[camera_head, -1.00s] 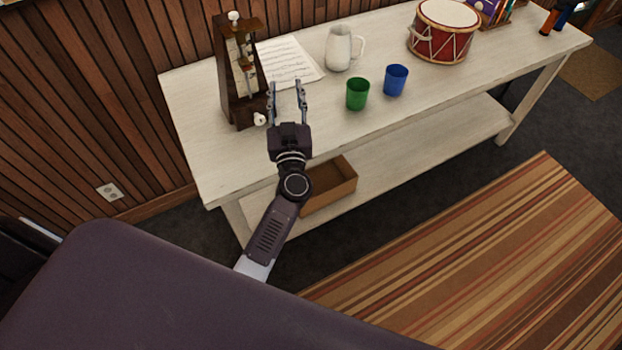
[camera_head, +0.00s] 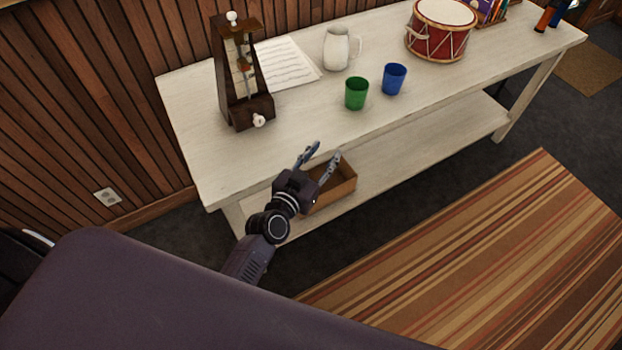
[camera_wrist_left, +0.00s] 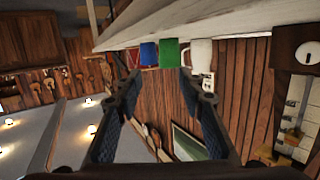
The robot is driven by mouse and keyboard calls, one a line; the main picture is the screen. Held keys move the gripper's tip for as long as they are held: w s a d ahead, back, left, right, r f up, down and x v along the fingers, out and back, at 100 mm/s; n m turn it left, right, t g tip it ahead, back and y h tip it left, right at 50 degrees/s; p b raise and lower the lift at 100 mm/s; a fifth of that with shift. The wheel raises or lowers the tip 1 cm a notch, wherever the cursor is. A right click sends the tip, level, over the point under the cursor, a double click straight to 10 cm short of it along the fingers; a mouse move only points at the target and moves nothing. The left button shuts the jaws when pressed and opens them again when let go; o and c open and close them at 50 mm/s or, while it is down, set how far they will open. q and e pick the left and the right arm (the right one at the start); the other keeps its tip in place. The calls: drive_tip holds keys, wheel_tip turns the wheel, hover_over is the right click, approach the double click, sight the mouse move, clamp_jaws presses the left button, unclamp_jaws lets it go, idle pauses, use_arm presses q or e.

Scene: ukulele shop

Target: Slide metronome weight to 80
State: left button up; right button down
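The metronome (camera_head: 239,75) is a dark wooden, tapered case with a pale face, standing upright at the left end of the white table. A white knob is on its top and another at its lower front. Its rod and small weight (camera_head: 245,64) show on the face, but the scale marks are too small to read. My left gripper (camera_head: 322,153) is open and empty, in front of the table's front edge and to the lower right of the metronome, apart from it. Its spread fingers also show in the left wrist view (camera_wrist_left: 158,84). My right gripper is not in view.
On the white table (camera_head: 300,122) are sheet music (camera_head: 287,62), a white pitcher (camera_head: 337,48), a green cup (camera_head: 356,93), a blue cup (camera_head: 394,79) and a red drum (camera_head: 441,30). A brown box (camera_head: 337,188) sits on the lower shelf. The front left tabletop is clear.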

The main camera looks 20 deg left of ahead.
use_arm(q)
drive_tip(key=s+a+f+g, duration=0.1)
drive_tip(key=s+f, duration=0.2)
drive_tip(key=f, duration=0.5)
drive_tip(key=shift+a+g, duration=0.2)
drive_tip(key=shift+g, duration=0.2)
drive_tip(key=s+a+f+g+y, duration=0.1)
drive_tip(key=s+f+g, duration=0.3)
drive_tip(key=s+f, duration=0.75)
drive_tip(key=s+a+f+g, duration=0.1)
drive_tip(key=s+f+g, duration=0.2)
drive_tip(key=s+f, duration=0.85)
drive_tip(key=s+a+f+g, duration=0.2)
drive_tip(key=s+f, duration=0.3)
drive_tip(key=s, duration=0.3)
drive_tip(key=s+a+f+g+y, duration=0.1)
drive_tip(key=s+a+f+g, duration=0.1)
drive_tip(key=s+f, duration=0.3)
drive_tip(key=s+a+f+g, duration=0.2)
drive_tip(key=s+f, duration=0.3)
drive_tip(key=s, duration=0.6)
drive_tip(key=shift+a+y, duration=0.4)
drive_tip(key=shift+f, duration=0.1)
drive_tip(key=shift+c, duration=0.2)
